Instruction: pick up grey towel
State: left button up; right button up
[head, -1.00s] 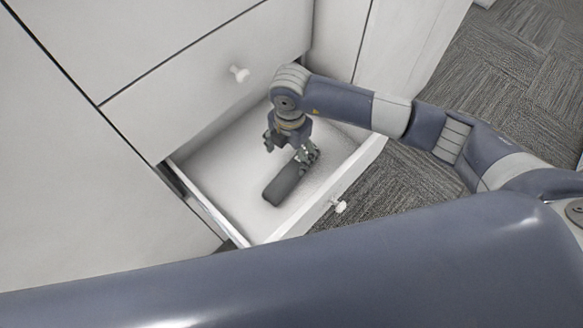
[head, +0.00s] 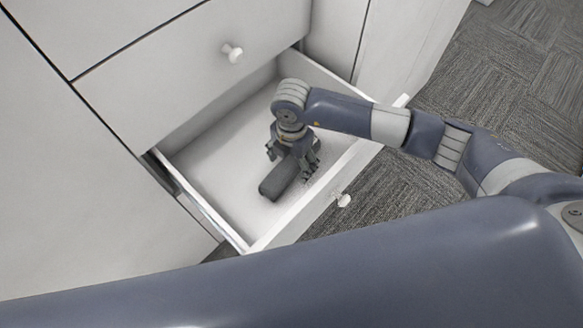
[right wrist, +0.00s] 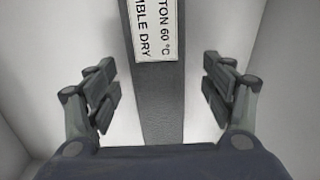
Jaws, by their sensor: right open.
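The grey towel (head: 279,181) is a rolled or folded dark grey bundle lying on the floor of an open white drawer (head: 208,168). In the right wrist view the towel (right wrist: 162,100) runs up the middle, with a white care label (right wrist: 155,28) on it. My right gripper (head: 291,166) is inside the drawer over the towel's far part and hides some of it. In the right wrist view its open fingers (right wrist: 161,93) stand on either side of the towel, with a gap on both sides. My left gripper is not in view.
The drawer's front panel with a white knob (head: 343,200) is on the near right side. A closed drawer with another knob (head: 232,53) is above. The drawer's left part is bare. Grey carpet (head: 480,85) lies to the right.

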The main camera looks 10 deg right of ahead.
jog(key=shift+f+b, duration=0.35)
jog(key=shift+f, duration=0.55)
jog(key=shift+r, duration=0.1)
jog(key=shift+c, duration=0.6)
jog(key=c, duration=1.2)
jog(key=shift+o, duration=0.2)
jog(key=shift+r, duration=0.1)
